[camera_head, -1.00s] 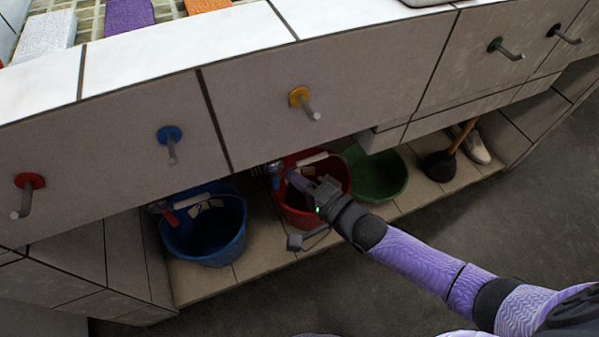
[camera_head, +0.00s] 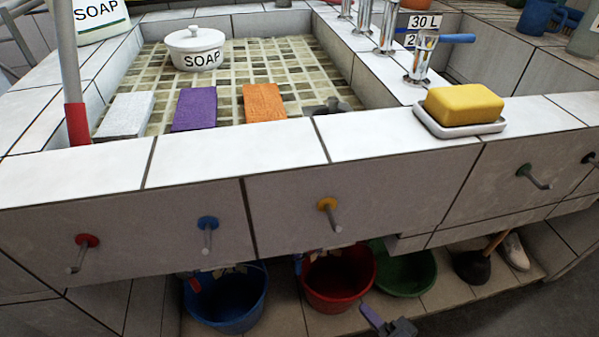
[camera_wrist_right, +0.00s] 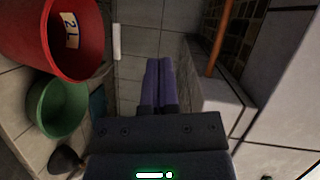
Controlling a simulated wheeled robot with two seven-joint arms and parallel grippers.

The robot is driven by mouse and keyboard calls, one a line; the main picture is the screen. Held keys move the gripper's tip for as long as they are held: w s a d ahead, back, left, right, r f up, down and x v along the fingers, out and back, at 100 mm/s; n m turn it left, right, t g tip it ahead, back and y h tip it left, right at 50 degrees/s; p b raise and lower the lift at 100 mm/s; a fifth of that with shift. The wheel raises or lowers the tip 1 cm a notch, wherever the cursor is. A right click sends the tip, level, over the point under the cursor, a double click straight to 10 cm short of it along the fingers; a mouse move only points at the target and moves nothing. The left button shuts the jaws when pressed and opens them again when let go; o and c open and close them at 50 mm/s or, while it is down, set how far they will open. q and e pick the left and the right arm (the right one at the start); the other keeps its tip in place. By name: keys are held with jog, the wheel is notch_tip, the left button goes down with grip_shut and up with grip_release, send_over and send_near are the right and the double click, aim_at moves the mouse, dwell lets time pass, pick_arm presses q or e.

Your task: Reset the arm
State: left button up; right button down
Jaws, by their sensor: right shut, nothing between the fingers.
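My right gripper (camera_head: 372,316) shows at the bottom edge of the head view, below and in front of the red bucket (camera_head: 340,282). Its purple fingers are shut together with nothing between them, as the right wrist view (camera_wrist_right: 160,82) also shows. In the wrist view the red bucket (camera_wrist_right: 52,32) and the green bucket (camera_wrist_right: 62,106) are at the left, apart from the fingers. Most of my right arm is out of the head view. My left gripper is not in view.
The counter holds a yellow sponge on a white dish (camera_head: 458,130). The tiled sink (camera_head: 250,75) holds white, purple and orange blocks and a soap pot (camera_head: 195,48). Coloured pegs stick out of the front panel. A blue bucket (camera_head: 228,300), a green tub (camera_head: 408,275) and a plunger (camera_head: 472,266) stand below.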

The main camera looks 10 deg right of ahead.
jog(key=s+d+f+n+g+h, duration=0.2)
jog(key=s+f+n+g+h, duration=0.15)
jog(key=s+f, duration=0.55)
jog(key=s+d+f+n+g+h, duration=0.25)
jog(key=s+f+g, duration=0.25)
jog(key=s+f, duration=0.4)
jog(key=s+f+n+g+h, duration=0.15)
jog(key=s+n+g, duration=0.65)
jog(key=s, duration=1.7)
pick_arm(q)
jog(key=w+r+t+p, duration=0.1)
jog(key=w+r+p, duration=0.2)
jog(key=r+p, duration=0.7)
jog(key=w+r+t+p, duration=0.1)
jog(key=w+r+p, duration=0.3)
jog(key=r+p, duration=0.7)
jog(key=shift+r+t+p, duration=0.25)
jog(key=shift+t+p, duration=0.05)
jog(key=shift+p, duration=0.95)
pick_arm(e)
jog(key=w+r, duration=0.3)
jog(key=r, duration=0.8)
jog(key=w+r+t, duration=0.1)
jog(key=w+r, duration=0.2)
jog(key=r, duration=0.8)
jog(key=shift+w+a, duration=0.2)
jog(key=shift+a, duration=0.1)
